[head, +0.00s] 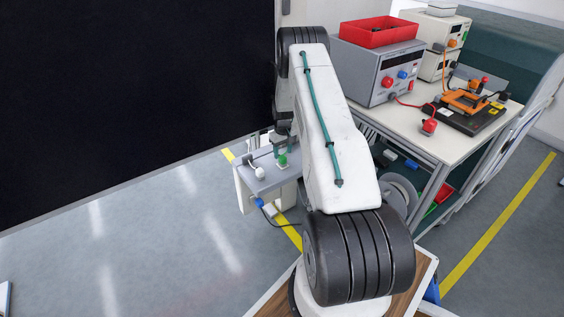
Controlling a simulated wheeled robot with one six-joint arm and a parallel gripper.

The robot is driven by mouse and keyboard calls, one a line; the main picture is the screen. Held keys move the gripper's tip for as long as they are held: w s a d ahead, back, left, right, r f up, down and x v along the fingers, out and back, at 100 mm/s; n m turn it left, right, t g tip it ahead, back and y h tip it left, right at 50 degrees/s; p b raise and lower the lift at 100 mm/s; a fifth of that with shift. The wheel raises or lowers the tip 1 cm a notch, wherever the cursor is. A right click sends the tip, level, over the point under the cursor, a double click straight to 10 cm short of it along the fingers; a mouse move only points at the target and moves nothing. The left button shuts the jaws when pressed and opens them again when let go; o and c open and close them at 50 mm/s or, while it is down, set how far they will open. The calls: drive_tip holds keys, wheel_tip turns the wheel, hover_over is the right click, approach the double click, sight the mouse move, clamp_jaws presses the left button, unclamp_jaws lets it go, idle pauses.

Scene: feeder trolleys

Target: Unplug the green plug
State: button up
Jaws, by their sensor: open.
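The green plug (282,160) sits on a light square socket on the grey top of a small white box-like unit (264,182), left of my arm. My gripper (284,149) points down just above the green plug, partly hidden behind my white arm link. It is open. The picture is too small to tell whether its fingers reach around the plug or stay above it. A white plug (261,173) stands on the same top, to the left of the green one. A blue plug (260,202) with a dark cable is at the unit's front edge.
A bench (410,118) on the right carries a power supply (376,72) with a red bin (380,31) on it, a red plug (429,127) and an orange device (465,101). A dark panel (130,90) fills the left back.

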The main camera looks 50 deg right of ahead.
sight(283, 157)
drive_tip(key=shift+f, duration=2.95)
drive_tip(key=c, duration=0.8)
drive_tip(key=o, duration=1.2)
drive_tip(key=shift+o, duration=0.2)
drive_tip(key=shift+r, duration=0.15)
wheel_tip(283, 157, up, 8)
drive_tip(key=shift+f, duration=0.2)
